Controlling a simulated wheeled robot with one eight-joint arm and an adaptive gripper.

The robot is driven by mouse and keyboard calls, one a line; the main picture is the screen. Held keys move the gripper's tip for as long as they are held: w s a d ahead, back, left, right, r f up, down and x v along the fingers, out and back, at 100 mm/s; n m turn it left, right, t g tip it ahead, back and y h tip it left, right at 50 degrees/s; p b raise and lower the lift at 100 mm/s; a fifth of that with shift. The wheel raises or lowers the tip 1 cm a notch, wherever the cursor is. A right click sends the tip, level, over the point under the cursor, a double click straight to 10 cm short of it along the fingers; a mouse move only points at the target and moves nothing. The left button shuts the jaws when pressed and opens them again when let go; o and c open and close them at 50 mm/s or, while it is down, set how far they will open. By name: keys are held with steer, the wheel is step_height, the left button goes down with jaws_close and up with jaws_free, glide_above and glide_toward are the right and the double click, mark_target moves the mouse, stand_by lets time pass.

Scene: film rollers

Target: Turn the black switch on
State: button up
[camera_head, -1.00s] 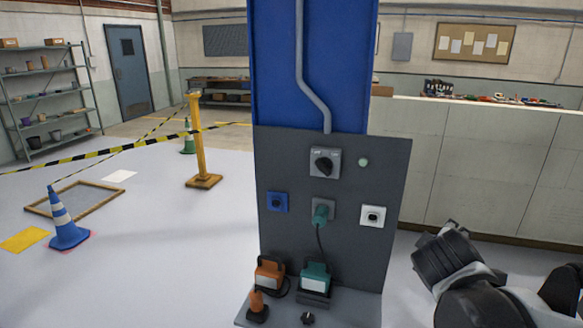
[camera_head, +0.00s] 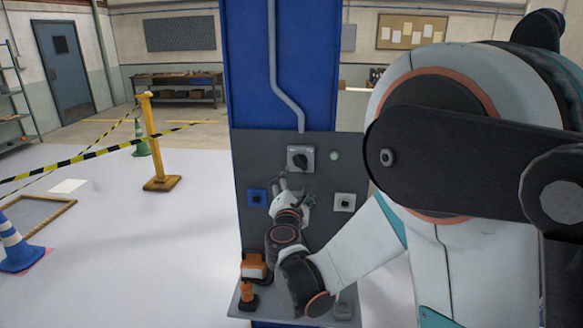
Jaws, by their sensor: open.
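The black switch (camera_head: 301,160) is a round black knob on a light grey square plate. It sits high on the dark grey panel (camera_head: 344,235) in front of the blue column. My gripper (camera_head: 281,182) is just below the switch and a little left of it, close to the panel. Its small fingertips point up toward the plate and look apart and empty. I cannot tell whether they touch the panel. My wrist hides the green plug and most of the socket below the switch.
A small pale green round light (camera_head: 334,156) is right of the switch. A blue socket (camera_head: 257,198) and a white socket (camera_head: 344,202) flank my gripper. An orange device (camera_head: 254,267) stands on the shelf below. A yellow post (camera_head: 154,142) with striped tape stands left.

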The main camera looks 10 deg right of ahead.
mark_target(299, 166)
steer(key=x, duration=1.2)
steer(key=shift+w+d+f+b, duration=0.1)
steer(key=shift+w+d+b, duration=0.1)
steer(key=shift+w+b, duration=0.15)
steer(key=shift+s, duration=0.1)
steer(key=c, duration=1.1)
